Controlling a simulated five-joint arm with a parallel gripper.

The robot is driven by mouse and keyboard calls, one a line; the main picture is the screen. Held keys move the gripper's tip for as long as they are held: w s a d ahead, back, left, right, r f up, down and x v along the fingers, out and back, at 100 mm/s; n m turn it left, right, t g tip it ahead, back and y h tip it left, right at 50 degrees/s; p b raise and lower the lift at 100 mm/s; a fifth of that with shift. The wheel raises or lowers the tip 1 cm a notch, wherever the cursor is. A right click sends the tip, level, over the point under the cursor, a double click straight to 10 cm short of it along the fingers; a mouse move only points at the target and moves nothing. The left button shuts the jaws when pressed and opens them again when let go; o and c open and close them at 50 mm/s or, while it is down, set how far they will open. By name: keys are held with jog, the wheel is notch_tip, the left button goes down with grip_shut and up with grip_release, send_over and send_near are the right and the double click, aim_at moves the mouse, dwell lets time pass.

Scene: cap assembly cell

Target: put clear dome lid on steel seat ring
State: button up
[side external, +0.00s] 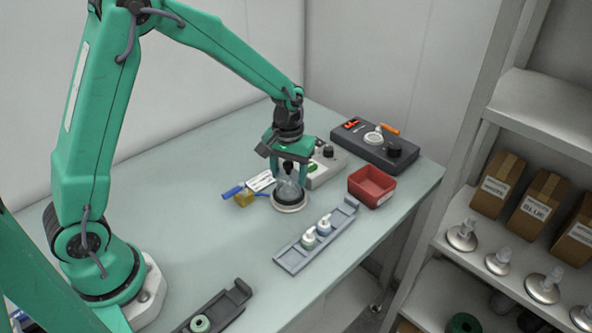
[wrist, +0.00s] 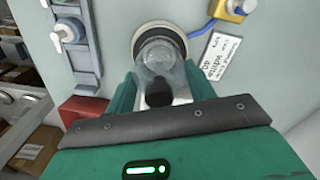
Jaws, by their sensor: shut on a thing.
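My gripper (side external: 289,172) is above the far middle of the table, pointing down. It is shut on the black knob of the clear dome lid (side external: 288,188). The steel seat ring (side external: 290,209) lies on the table directly below the lid, with a dark centre. In the wrist view the knob is between the green fingers (wrist: 160,92). The transparent dome (wrist: 160,58) overlaps the near part of the ring (wrist: 136,38). I cannot tell whether the lid's rim touches the ring or hangs just above it.
A red bin (side external: 371,186) and dark control box (side external: 375,147) are to the right. A white label card (side external: 260,181) and a yellow-and-blue item (side external: 243,198) lie just left of the ring.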

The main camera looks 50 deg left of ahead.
jog(key=o, duration=1.1)
jog(key=shift+c, duration=0.2)
jog(key=shift+r, duration=3.45)
